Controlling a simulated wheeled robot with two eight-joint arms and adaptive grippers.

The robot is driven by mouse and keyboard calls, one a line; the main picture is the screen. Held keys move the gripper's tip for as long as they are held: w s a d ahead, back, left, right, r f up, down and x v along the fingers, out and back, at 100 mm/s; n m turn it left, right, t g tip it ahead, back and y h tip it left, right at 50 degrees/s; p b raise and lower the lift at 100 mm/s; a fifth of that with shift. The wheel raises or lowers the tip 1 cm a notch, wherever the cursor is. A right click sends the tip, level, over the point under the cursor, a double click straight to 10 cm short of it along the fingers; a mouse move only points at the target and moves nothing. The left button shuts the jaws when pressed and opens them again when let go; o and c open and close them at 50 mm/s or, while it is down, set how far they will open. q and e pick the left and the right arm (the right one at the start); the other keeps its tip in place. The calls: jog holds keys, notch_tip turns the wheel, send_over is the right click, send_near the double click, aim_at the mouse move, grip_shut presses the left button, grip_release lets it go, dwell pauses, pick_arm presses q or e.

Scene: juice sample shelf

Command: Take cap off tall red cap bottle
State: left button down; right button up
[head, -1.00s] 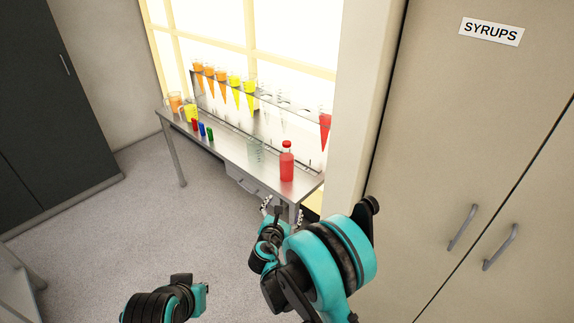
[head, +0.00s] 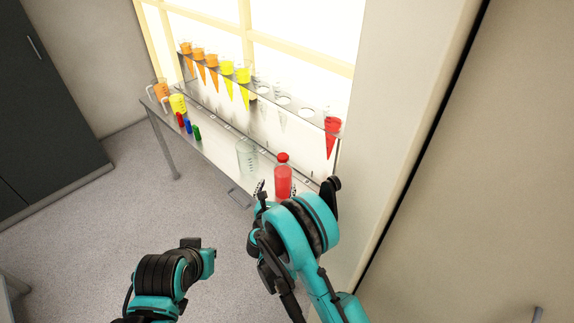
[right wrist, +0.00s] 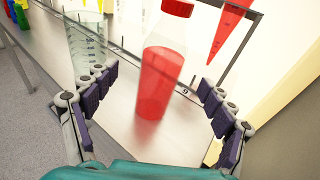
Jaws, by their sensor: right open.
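The tall bottle with a red cap (head: 283,157) and red liquid stands upright on the metal table near its right end. In the right wrist view the bottle (right wrist: 161,80) stands ahead, between and beyond the open fingers, apart from them; its cap (right wrist: 178,8) is on and partly cut by the top edge. My right gripper (right wrist: 158,112) is open and empty, at the table's front edge close to the bottle; it also shows in the head view (head: 277,188). My left arm is at the lower middle of the head view; its fingers do not show clearly.
An empty clear beaker (head: 247,157) stands just left of the bottle. A rack (head: 290,111) with several coloured cones runs along the back, a red cone (head: 333,138) at its right end. Small red, blue and green items and two filled jugs stand farther left.

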aim_at(281, 178)
jog(key=x, duration=0.2)
jog(key=b+x, duration=0.1)
jog(key=x, duration=0.2)
jog(key=b+x, duration=0.1)
jog(key=x, duration=0.1)
jog(key=shift+w+d, duration=0.1)
jog(key=shift+d, duration=0.25)
jog(key=shift+w, duration=0.4)
